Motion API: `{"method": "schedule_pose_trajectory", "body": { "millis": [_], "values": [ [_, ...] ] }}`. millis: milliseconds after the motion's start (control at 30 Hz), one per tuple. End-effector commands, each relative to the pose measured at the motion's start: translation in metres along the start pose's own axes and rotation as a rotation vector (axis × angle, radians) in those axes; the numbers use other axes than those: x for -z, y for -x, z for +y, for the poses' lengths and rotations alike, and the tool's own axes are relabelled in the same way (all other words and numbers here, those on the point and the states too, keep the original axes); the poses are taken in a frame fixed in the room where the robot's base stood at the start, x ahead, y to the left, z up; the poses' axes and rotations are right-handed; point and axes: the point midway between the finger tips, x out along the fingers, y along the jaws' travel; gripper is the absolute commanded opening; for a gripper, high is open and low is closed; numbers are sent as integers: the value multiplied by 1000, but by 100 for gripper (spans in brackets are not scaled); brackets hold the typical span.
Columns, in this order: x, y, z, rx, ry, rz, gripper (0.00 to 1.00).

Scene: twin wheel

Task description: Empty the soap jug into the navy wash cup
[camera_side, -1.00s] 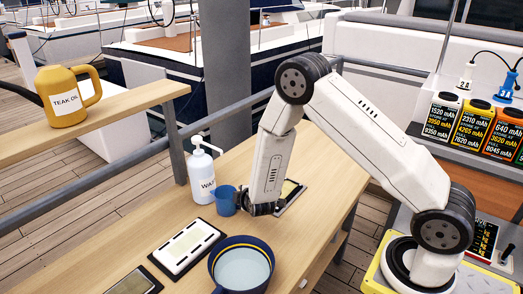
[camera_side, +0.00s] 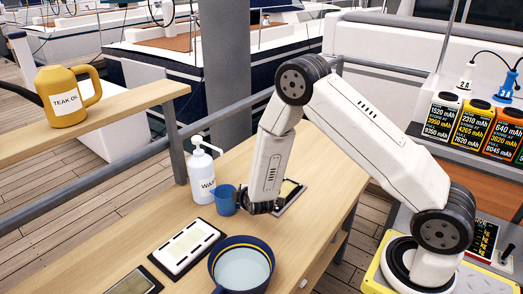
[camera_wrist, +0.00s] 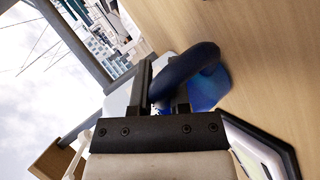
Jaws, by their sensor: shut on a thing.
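The small blue jug (camera_side: 224,201) is beside the white pump bottle in the side view. My gripper (camera_side: 257,208) is shut on its handle; the wrist view shows my gripper (camera_wrist: 166,98) with the dark blue handle loop (camera_wrist: 196,62) between its fingers and the jug body (camera_wrist: 212,92) beyond. The jug's spout faces left, toward the bottle. I cannot tell whether its base touches the bench, and its contents are hidden. The navy wash cup (camera_side: 214,273) stands upright at the bench's near edge, wide-mouthed with a yellow band and a pale interior.
The pump bottle (camera_side: 203,178) stands very close to the jug's left. A framed white pad (camera_side: 186,247) and a darker pad (camera_side: 134,283) lie left of the cup; another pad (camera_side: 290,196) lies behind my gripper. A yellow teak oil jug (camera_side: 66,97) stands on the rail shelf.

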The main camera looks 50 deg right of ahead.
Motion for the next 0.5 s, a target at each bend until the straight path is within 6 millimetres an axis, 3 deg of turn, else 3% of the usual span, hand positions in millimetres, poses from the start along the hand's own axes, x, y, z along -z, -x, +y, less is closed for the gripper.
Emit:
{"method": "schedule_pose_trajectory", "body": {
  "millis": [500],
  "values": [
    [6, 15, 24, -1, -1, 1, 0]
  ]
}}
